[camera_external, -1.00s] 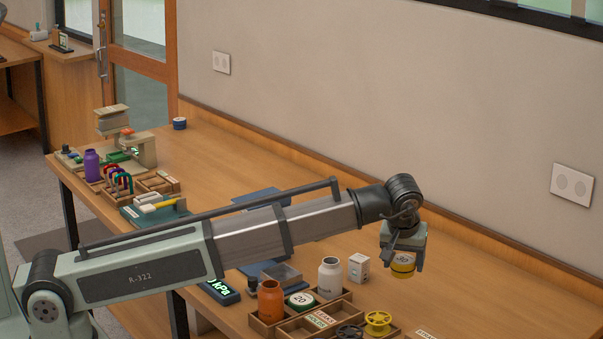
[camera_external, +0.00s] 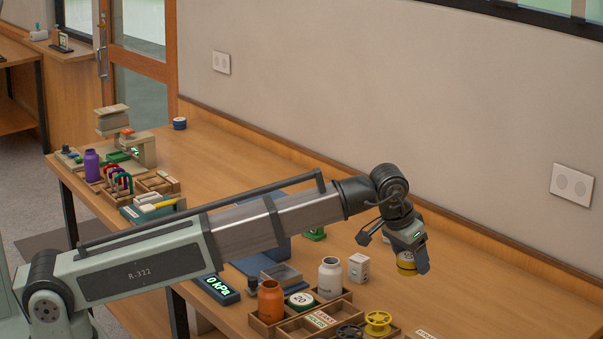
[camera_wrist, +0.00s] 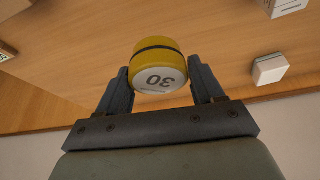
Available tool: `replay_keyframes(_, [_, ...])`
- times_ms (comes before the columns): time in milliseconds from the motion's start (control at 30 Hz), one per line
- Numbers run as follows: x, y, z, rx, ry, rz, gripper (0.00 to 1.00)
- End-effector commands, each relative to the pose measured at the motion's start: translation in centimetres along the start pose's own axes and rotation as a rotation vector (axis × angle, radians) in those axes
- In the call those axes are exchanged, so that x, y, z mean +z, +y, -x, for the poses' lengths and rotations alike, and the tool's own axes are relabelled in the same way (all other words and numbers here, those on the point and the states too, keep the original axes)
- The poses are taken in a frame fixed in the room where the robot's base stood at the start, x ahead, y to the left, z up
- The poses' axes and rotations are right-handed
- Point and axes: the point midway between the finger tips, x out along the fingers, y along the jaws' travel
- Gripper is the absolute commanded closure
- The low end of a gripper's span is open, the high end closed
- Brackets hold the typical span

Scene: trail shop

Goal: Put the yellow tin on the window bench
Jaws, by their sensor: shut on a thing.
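The yellow tin (camera_external: 406,268) is held between the fingers of my gripper (camera_external: 412,266), above the right part of the long wooden bench (camera_external: 480,295). The tin is tilted and appears clear of the bench. A second wooden bench (camera_external: 66,47) stands at the far left by a window; I cannot tell which bench is called the window bench.
Below the arm are a sorting tray (camera_external: 292,330), an orange bottle (camera_external: 271,301), a white bottle (camera_external: 330,277), a white box (camera_external: 358,267) and a yellow spool (camera_external: 378,322). A purple bottle (camera_external: 92,165) and carabiners stand at the left end. The back middle of the long bench is clear.

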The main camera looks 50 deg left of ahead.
Motion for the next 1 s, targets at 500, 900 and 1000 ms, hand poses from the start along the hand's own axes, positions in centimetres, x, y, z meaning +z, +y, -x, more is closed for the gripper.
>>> replay_keyframes(500, [-3.5,-5.3,2.7,0.092,0.001,-0.223,0.68])
replay_keyframes(900, [-6.6,-18.7,5.3,0.024,0.0,-0.059,0.68])
replay_keyframes(1000, [-6.9,-22.1,5.9,0.007,0.0,-0.019,0.68])
